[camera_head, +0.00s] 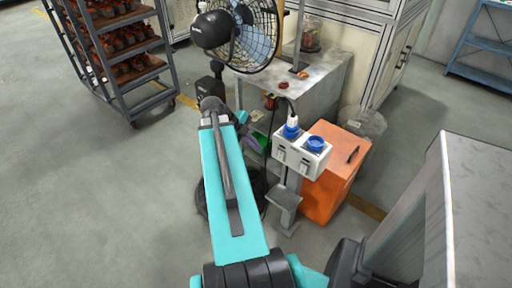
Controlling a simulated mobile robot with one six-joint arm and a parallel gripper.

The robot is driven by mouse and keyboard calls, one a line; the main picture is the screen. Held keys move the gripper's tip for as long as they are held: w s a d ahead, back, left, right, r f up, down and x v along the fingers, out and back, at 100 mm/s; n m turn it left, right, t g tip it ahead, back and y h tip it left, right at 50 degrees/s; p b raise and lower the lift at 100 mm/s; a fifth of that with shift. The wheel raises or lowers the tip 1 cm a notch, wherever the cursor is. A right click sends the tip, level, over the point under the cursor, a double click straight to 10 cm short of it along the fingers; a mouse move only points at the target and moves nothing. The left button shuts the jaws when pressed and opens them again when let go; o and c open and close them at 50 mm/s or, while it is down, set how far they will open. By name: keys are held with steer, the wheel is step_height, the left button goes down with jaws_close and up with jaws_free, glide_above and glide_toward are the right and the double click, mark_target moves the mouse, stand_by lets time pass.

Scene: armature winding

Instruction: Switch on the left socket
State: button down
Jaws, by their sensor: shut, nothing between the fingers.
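A white socket box (301,152) stands on a grey post in the middle of the head view. It carries two blue round sockets on top. The left socket (291,132) has a plug with a dark cable in it. The right socket (315,144) looks empty, with its blue cover showing. Small grey switches (281,154) show on the front face; their position is too small to tell. My gripper (261,145) is small and dark at the end of my turquoise arm, just left of the box and apart from it. It is shut and empty.
An orange cabinet (333,180) stands right behind the box. A grey bench (320,85) and a large fan (240,35) are behind. A rack with parts (118,55) stands at the upper left. The floor at the left is clear.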

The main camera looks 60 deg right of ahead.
steer(key=shift+w+f, duration=0.1)
steer(key=w+a+f+n+t+y, duration=0.1)
steer(key=w+a+f+n, duration=0.5)
steer(key=a+f+n, duration=0.5)
steer(key=w+a+f+n+t+y, duration=0.1)
steer(key=w+a+f+n, duration=0.55)
steer(key=a+f, duration=0.5)
steer(key=s+a+f+n, duration=0.3)
steer(key=a+n, duration=0.3)
steer(key=a, duration=0.3)
steer(key=s+a+f+n+g+y, duration=0.1)
steer(key=s+a+f+n, duration=0.3)
steer(key=a, duration=0.6)
steer(key=s+a+f+n+y, duration=0.1)
steer(key=s+a+f+n, duration=0.2)
steer(key=a+f+n, duration=0.3)
steer(key=a+n, duration=0.3)
steer(key=n, duration=0.1)
steer(key=shift+s+a+f+g, duration=0.15)
steer(key=shift+s+f+g, duration=0.2)
steer(key=shift+g, duration=0.05)
